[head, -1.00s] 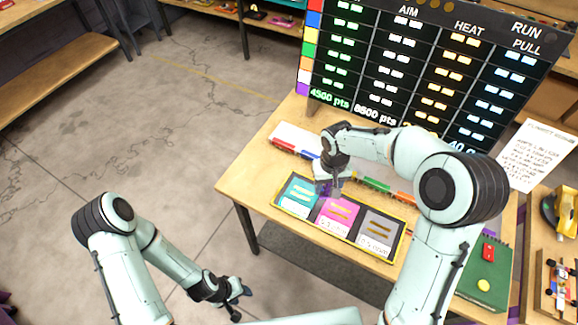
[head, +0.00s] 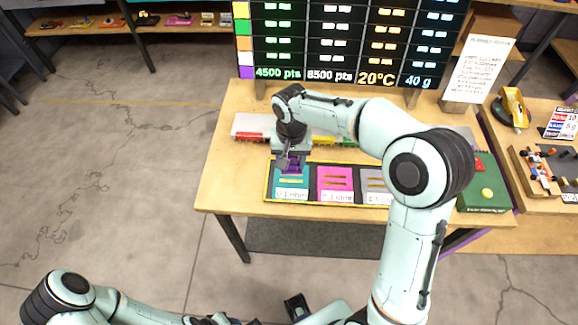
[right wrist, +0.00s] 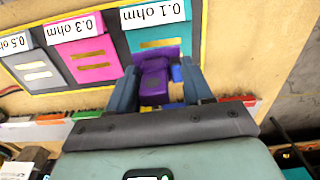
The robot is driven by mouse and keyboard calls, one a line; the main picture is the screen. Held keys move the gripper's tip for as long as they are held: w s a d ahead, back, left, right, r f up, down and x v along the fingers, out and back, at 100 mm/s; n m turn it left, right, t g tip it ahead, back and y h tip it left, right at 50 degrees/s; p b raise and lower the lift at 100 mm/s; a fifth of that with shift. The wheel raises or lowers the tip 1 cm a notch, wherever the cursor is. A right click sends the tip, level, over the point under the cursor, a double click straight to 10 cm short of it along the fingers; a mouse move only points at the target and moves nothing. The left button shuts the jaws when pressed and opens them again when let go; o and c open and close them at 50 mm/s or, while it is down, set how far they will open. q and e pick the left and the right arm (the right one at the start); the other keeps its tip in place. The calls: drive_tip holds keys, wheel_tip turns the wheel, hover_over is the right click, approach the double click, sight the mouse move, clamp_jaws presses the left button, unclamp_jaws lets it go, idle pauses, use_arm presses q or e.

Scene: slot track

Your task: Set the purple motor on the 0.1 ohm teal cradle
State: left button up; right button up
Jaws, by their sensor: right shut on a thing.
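My right gripper (head: 291,166) is shut on the purple motor (right wrist: 154,82), which sits between its two fingers in the right wrist view. The motor also shows as a small purple patch (head: 293,161) in the head view. The teal cradle (right wrist: 157,38) carries the label 0.1 ohm. It is the leftmost pad in the head view (head: 290,183).
The pink 0.3 ohm cradle (head: 335,184) and a grey cradle (head: 375,186), labelled 0.5 ohm in the wrist view, share the yellow-edged tray. Coloured blocks lie in a row behind the tray. A score board (head: 350,45) stands at the back.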

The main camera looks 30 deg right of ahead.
drive_tip(key=shift+w+d+m, duration=0.1)
drive_tip(key=shift+w+m, duration=0.15)
drive_tip(key=shift+m, duration=0.05)
drive_tip(key=shift+w+f, duration=0.1)
drive_tip(key=shift+w, duration=0.2)
drive_tip(key=shift+w+f, duration=0.1)
drive_tip(key=shift+f, duration=0.1)
drive_tip(key=shift+s+d+f+b, duration=0.1)
drive_tip(key=shift+s+f+b, duration=0.15)
drive_tip(key=shift+f+b, duration=0.6)
wheel_tip(320, 180, down, 3)
drive_tip(key=shift+b, duration=1)
use_arm(q)
drive_tip(key=shift+s+f, duration=0.2)
drive_tip(key=shift+f, duration=0.65)
drive_tip(key=shift+s+f, duration=0.2)
drive_tip(key=shift+f, duration=0.6)
drive_tip(key=shift+s+f, duration=0.2)
drive_tip(key=shift+f, duration=0.65)
use_arm(e)
drive_tip(key=shift+w+f, duration=0.1)
drive_tip(key=shift+f, duration=0.4)
use_arm(q)
drive_tip(key=shift+f+b, duration=0.1)
drive_tip(key=shift+b, duration=0.25)
use_arm(e)
drive_tip(key=shift+f, duration=0.2)
drive_tip(key=o, duration=1.2)
